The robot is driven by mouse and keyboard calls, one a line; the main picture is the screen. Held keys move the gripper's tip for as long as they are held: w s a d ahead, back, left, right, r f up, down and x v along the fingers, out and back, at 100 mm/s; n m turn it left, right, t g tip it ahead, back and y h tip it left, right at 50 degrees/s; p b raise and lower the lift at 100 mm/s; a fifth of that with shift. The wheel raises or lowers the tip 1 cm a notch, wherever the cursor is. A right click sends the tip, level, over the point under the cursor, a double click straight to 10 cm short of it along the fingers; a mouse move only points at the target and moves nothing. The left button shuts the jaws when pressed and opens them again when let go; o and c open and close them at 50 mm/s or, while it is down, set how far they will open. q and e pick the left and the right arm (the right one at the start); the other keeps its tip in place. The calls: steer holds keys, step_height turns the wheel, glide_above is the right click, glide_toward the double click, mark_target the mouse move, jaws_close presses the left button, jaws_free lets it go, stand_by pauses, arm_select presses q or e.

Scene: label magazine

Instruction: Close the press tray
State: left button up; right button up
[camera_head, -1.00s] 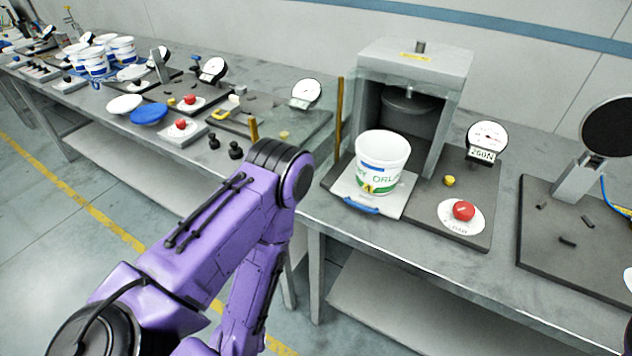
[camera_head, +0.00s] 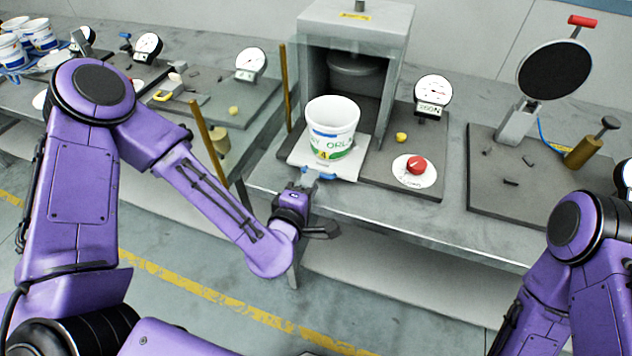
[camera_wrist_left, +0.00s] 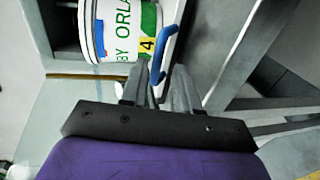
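The press tray (camera_head: 347,170) is a pale plate pulled out in front of the grey press (camera_head: 396,60), with a blue handle (camera_head: 327,176) on its front edge. A white bucket (camera_head: 333,129) with green lettering stands upright on it. My left gripper (camera_head: 309,179) is at the handle. In the left wrist view its fingers (camera_wrist_left: 162,70) are apart, with the blue handle (camera_wrist_left: 168,46) at the gap between the tips; contact is not clear. The bucket also shows there (camera_wrist_left: 118,30). My right arm shows at the right edge, but its gripper is out of view.
Right of the tray are a red knob (camera_head: 416,164) on a white disc, a small yellow button (camera_head: 401,137) and a dial gauge (camera_head: 433,90). A brass-coloured post (camera_head: 287,88) stands left of the press. A dark board with a round black plate (camera_head: 554,69) is further right.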

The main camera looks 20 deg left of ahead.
arm_select(q)
steer(key=w, duration=0.3)
steer(key=shift+d+p, duration=0.1)
steer(key=shift+p, duration=0.3)
steer(key=shift+w+f, duration=0.15)
steer(key=shift+w, duration=0.2)
arm_select(e)
step_height(320, 180, up, 2)
